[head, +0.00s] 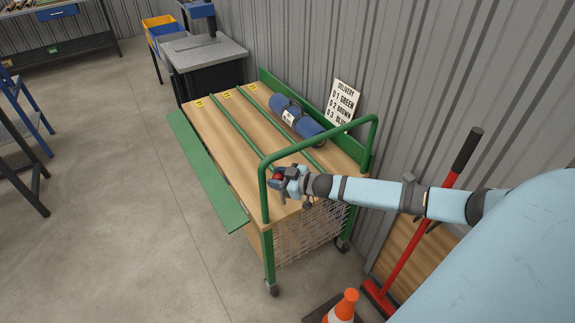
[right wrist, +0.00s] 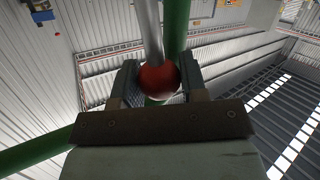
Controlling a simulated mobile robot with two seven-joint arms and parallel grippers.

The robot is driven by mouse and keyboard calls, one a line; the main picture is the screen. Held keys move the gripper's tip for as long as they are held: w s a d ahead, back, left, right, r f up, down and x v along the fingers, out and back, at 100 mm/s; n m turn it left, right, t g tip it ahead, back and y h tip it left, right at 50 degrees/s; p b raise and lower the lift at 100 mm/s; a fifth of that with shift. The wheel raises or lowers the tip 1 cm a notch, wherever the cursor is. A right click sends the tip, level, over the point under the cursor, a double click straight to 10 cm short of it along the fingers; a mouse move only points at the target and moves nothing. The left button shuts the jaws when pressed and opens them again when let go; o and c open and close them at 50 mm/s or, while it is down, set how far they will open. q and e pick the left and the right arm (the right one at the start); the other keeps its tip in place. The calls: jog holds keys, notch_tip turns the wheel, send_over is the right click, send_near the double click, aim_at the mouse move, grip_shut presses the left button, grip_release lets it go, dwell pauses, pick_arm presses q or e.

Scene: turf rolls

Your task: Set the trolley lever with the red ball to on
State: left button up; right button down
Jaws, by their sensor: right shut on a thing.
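The trolley (head: 232,125) has a wooden top, green rails and a green frame with a mesh end. My right gripper (head: 278,180) is at the near end of the trolley top, by the green handle frame (head: 264,200). It is shut on the red ball (head: 297,173) of the lever. In the right wrist view the red ball (right wrist: 159,80) sits between the two fingers, with the pale metal lever rod (right wrist: 153,30) running up from it. The lever's base and any on or off marking are hidden. My left gripper is not in view.
A blue roll (head: 297,117) lies on the trolley top near a delivery sign (head: 343,102). A green side flap (head: 205,170) runs along the left. A red broom (head: 405,250) and an orange cone (head: 343,306) stand at the right. Floor to the left is clear.

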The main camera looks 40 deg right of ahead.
jog(key=shift+a+f, duration=0.1)
jog(key=shift+a, duration=0.3)
jog(key=c, duration=0.7)
grip_release()
jog(key=b+v, duration=0.1)
jog(key=v, duration=1.2)
jog(key=shift+s+d+r, duration=0.1)
jog(key=shift+s+r, duration=0.2)
jog(key=shift+s, duration=0.05)
